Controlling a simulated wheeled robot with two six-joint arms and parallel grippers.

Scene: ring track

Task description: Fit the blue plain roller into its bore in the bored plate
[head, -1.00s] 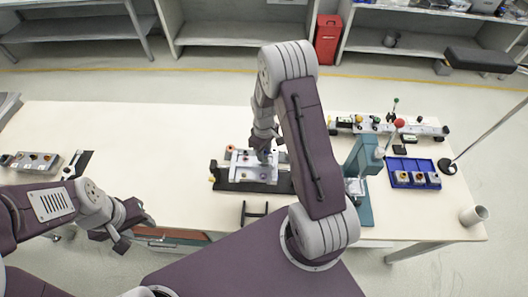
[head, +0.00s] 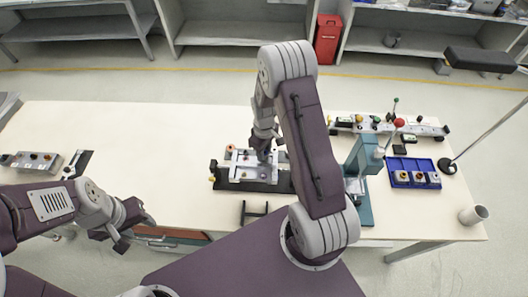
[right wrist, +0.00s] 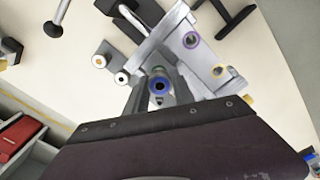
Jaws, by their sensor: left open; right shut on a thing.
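The bored plate (head: 247,173) is a light grey block clamped in a dark fixture at mid-table; it also shows in the right wrist view (right wrist: 205,55). A purple-ringed bore (right wrist: 191,40) and a yellow-ringed bore (right wrist: 218,71) show on it. My right gripper (head: 263,156) is over the plate, shut on the blue plain roller (right wrist: 159,84), whose blue-ringed end with a dark centre shows between the fingers. The roller's lower end and its bore are hidden, so I cannot tell whether it has entered. My left gripper (head: 126,236) is open and empty, off the table's front edge.
A teal press-like stand (head: 362,165) is right of the plate. A blue tray (head: 400,165) with several small blocks is further right, with a white cup (head: 473,215) at the corner. A grey block (head: 38,162) lies far left. The table's left middle is clear.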

